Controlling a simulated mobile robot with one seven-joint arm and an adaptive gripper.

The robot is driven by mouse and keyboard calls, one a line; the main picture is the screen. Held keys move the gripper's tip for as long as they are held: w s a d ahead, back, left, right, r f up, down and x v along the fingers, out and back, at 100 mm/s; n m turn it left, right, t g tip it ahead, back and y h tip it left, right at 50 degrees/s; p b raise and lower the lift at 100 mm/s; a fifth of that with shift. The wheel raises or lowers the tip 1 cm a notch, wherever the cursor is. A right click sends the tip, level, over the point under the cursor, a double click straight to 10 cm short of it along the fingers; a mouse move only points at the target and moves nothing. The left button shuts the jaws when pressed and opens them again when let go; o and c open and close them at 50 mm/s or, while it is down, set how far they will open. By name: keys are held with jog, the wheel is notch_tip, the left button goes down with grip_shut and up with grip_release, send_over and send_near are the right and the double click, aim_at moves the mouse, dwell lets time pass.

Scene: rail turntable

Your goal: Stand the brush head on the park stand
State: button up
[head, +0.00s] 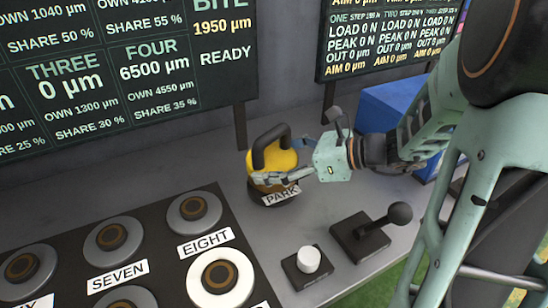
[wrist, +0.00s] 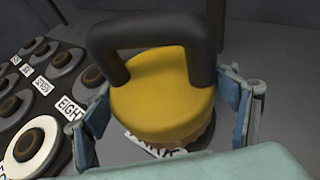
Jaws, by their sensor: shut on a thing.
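The brush head is a yellow drum (head: 285,162) with a thick black loop handle (head: 271,147) on top. It is upright over the stand labelled PARK (head: 281,195); I cannot tell whether its base is fully seated. My gripper (head: 268,178) reaches in from the right and is shut around the drum's sides. In the wrist view the yellow drum (wrist: 163,92) sits between my two blue-grey fingers, with the handle (wrist: 150,35) arching above it. The drum hides most of the stand; part of the PARK label (wrist: 150,150) shows below it.
A black panel with several round grey pads, including SEVEN (head: 112,240) and EIGHT (head: 194,213), lies to the left. A white button (head: 308,260) and a black lever (head: 372,232) are in front. A blue box (head: 390,108) stands behind my arm. Display boards line the back wall.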

jog(key=shift+f, duration=0.2)
jog(key=o, duration=1.6)
jog(key=shift+f, duration=0.2)
jog(key=o, duration=0.5)
jog(key=shift+r, duration=0.2)
jog(key=shift+s+d+r, duration=0.1)
jog(key=shift+d+r, duration=0.1)
jog(key=shift+d, duration=0.1)
jog(key=p+v, duration=0.2)
jog(key=v, duration=0.9)
jog(key=shift+d, duration=0.15)
jog(key=shift+s, duration=0.15)
